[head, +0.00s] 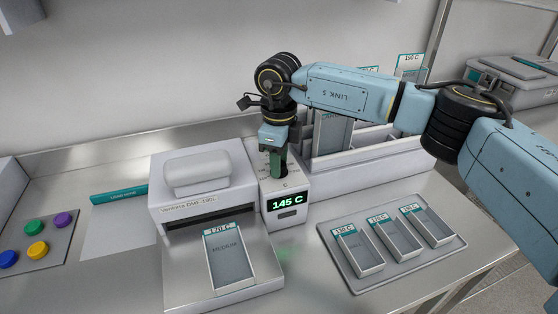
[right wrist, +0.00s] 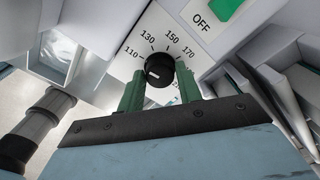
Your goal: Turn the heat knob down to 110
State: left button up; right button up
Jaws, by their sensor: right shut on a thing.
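The heat knob (right wrist: 160,70) is black and round, with a small white mark on its face. It sits on a white dial plate (right wrist: 142,35) printed with 110, 130, 150, 170 and a further number at the right. My right gripper (right wrist: 160,85) has its green fingers on either side of the knob and is shut on it. In the head view my right gripper (head: 278,164) points down onto the top of the white control box (head: 285,222), hiding the knob. The box's green display (head: 286,201) reads 145 C. My left gripper is not in view.
Left of the box is a white machine (head: 200,180) with a labelled tray (head: 228,262) marked 170 C in front. A metal tray (head: 345,268) with several labelled bins is at the right. A green OFF switch (right wrist: 225,8) is near the knob. Coloured buttons (head: 38,250) are far left.

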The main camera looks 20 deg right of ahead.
jog(key=shift+r, duration=0.1)
dwell(0.4)
jog(key=o, duration=1)
notch_tip(320, 180, up, 13)
jog(key=shift+r, duration=0.15)
